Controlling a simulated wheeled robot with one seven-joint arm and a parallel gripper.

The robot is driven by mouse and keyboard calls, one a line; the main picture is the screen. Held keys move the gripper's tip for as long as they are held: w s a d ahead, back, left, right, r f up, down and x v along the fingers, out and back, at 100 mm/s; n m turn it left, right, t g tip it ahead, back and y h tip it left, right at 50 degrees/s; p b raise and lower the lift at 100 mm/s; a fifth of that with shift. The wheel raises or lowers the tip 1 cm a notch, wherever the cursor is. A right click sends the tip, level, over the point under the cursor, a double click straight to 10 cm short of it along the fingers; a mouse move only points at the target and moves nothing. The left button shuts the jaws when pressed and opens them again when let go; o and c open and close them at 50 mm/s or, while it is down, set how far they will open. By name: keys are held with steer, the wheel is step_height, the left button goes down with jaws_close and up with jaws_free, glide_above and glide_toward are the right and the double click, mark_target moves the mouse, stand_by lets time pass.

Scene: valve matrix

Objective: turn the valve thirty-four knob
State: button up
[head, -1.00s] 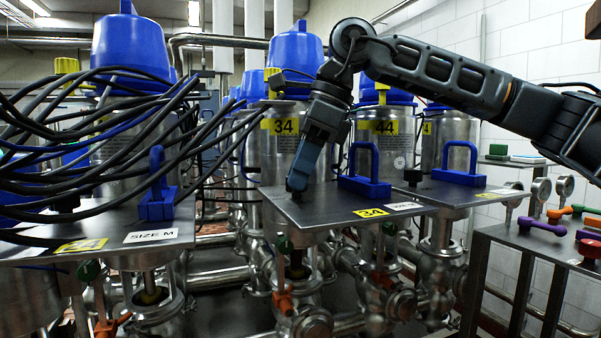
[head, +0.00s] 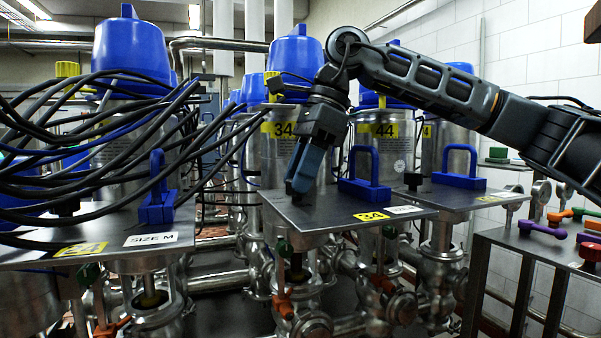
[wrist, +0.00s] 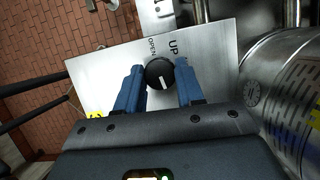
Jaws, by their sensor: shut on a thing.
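The valve thirty-four knob (wrist: 160,74) is a round black knob with a white pointer line, on a steel plate (wrist: 215,62) marked OPEN and UP. My gripper (wrist: 159,78) has one blue finger on each side of the knob and is shut on it. In the head view my gripper (head: 297,186) points down at the left part of the plate (head: 330,215), which carries a yellow 34 tag (head: 371,216). The fingers hide the knob there. The tank behind the gripper bears a yellow 34 label (head: 283,130).
A blue handle bracket (head: 365,185) stands on the same plate, right of my gripper. Black cables (head: 100,200) spread over the left plate. A side table (head: 535,240) with coloured handles is at the right. Pipes (head: 215,275) run below the plates.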

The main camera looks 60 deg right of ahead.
steer(key=o, duration=1)
steer(key=shift+o, duration=0.2)
steer(key=v, duration=0.7)
steer(key=shift+r, duration=0.35)
steer(key=shift+s+d+p, duration=0.15)
steer(key=shift+p, duration=0.15)
